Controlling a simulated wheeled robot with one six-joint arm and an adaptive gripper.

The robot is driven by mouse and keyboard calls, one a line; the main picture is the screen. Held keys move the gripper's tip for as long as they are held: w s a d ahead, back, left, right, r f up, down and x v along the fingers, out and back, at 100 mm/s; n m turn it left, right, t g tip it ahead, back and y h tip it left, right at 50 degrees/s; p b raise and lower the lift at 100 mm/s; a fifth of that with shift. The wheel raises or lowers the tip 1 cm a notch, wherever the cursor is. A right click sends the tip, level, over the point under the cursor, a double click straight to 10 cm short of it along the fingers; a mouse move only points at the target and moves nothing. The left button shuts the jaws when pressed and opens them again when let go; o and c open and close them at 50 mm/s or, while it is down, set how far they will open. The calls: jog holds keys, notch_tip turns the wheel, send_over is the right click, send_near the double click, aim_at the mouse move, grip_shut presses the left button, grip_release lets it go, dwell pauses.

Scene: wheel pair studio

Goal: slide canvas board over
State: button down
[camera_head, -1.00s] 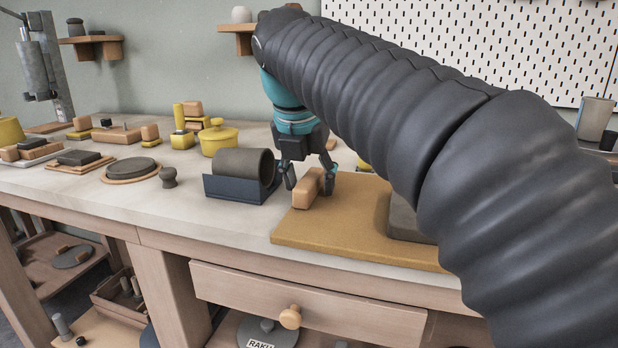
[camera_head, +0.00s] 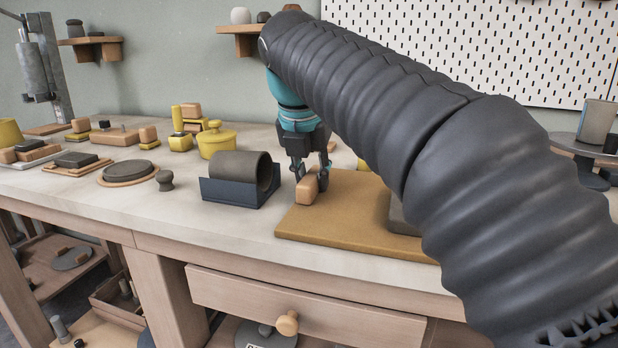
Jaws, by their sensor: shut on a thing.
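The canvas board (camera_head: 335,232) is a flat tan-mustard slab lying on the bench near its front edge. A small light-wood block (camera_head: 305,192) sits at the board's left part. My gripper (camera_head: 312,187) points down over that part, its fingers shut on the wooden block. The block appears to rest on the board; whether it is fixed to it I cannot tell. A dark grey block (camera_head: 402,216) stands on the board's right part, partly hidden by my arm. My arm also hides the board's right end.
A dark cylinder in a navy cradle (camera_head: 240,192) stands just left of the board. A yellow lidded pot (camera_head: 217,142), a dark knob (camera_head: 164,181) and a round disc on a plate (camera_head: 128,172) are farther left. The bench's front strip (camera_head: 170,215) is clear.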

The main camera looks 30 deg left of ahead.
jog(key=shift+w+a, duration=0.15)
jog(key=shift+w, duration=0.35)
jog(key=c, duration=0.8)
grip_release()
jog(key=shift+c, duration=0.2)
jog(key=shift+r, duration=0.1)
jog(key=v, duration=1.1)
jog(key=shift+s+r, duration=0.3)
